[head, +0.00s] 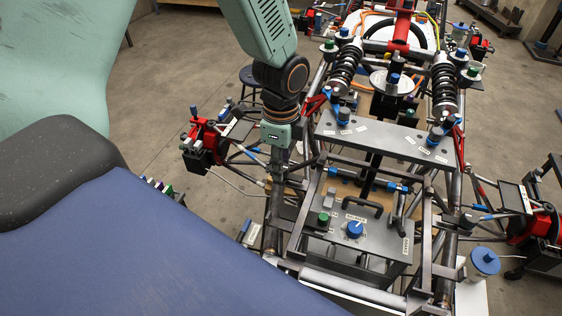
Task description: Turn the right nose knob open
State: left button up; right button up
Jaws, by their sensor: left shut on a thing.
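My left gripper (276,165) reaches down from the top onto the picture-left side of the tube chassis (447,240). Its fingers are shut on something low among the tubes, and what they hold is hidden. The nose panel (380,242) carries a blue knob (355,229) with a label above it and a green knob (324,218) to its left. Both stand apart from the gripper. I cannot tell for certain which part is the right nose knob. My right gripper is not in view.
A grey labelled plate (385,138) with blue-topped posts crosses the chassis beyond the nose panel. Black shock absorbers (345,67) stand behind it. Red brake parts (204,136) stick out at the left, and a blue-lidded container (483,262) stands at the right. Bare floor (160,75) lies left of the chassis.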

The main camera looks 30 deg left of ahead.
pick_arm(q)
jog(key=shift+r, duration=0.1)
jog(key=shift+c, duration=0.6)
grip_shut()
jog(key=shift+w, duration=0.1)
jog(key=shift+n, duration=0.3)
jog(key=n, duration=0.3)
jog(key=shift+n, duration=0.4)
jog(key=n, duration=0.3)
jog(key=shift+n, duration=0.3)
jog(key=n, duration=0.9)
jog(key=shift+w+r+n, duration=0.1)
jog(key=shift+n, duration=0.2)
